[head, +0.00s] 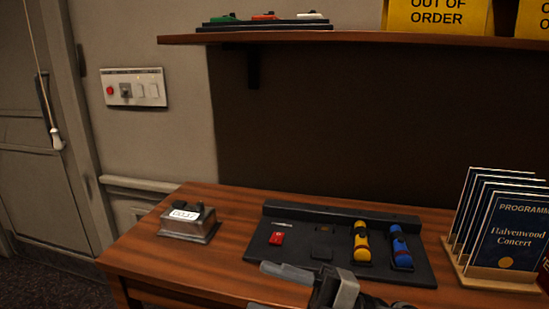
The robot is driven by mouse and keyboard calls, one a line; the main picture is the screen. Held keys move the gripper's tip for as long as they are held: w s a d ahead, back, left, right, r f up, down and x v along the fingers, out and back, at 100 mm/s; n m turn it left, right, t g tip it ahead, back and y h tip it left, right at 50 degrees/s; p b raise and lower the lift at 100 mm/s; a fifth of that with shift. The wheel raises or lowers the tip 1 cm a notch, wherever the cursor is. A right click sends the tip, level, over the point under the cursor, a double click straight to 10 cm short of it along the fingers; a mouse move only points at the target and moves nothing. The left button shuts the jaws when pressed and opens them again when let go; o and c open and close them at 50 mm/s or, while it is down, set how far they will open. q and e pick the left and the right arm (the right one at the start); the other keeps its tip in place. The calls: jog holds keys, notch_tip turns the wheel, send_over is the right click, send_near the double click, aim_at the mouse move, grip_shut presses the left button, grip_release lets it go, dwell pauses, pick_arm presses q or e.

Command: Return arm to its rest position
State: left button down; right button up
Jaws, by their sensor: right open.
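My right gripper (314,282) shows at the bottom edge of the head view, in front of the desk's front edge. Its grey fingers are apart and nothing shows between them. The rest of that arm is mostly cut off by the frame. My left gripper is not in the picture. The wooden desk (150,262) fills the lower middle. A black panel (310,222) lies on it, with a red switch (277,238), a yellow cylinder (361,242) and a blue cylinder (400,248). The gripper is just in front of the panel.
A metal box with a white label (190,222) stands at the desk's left. A rack of dark programmes (505,228) stands at the right. A shelf (350,39) with yellow signs (437,16) is above. A wall switch plate (134,88) and a pull cord (57,138) are at left.

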jog(key=w+d+f+m+t+h, duration=0.1)
jog(key=d+f+m+t+h, duration=0.35)
jog(key=m+t, duration=0.4)
jog(key=w+d+f+m+t+h, duration=0.1)
jog(key=d+f+m+t+h, duration=0.4)
jog(key=m, duration=0.6)
jog(key=s+d+f+m+g+h, duration=0.2)
jog(key=s+f+m+g+h, duration=0.1)
jog(key=s+f, duration=0.3)
jog(key=s+d+f+m+g+h, duration=0.2)
jog(key=s+f+m+h, duration=0.3)
jog(key=f, duration=0.5)
jog(key=shift+s+d+g, duration=0.25)
jog(key=shift+s+g, duration=0.25)
jog(key=shift+g, duration=0.15)
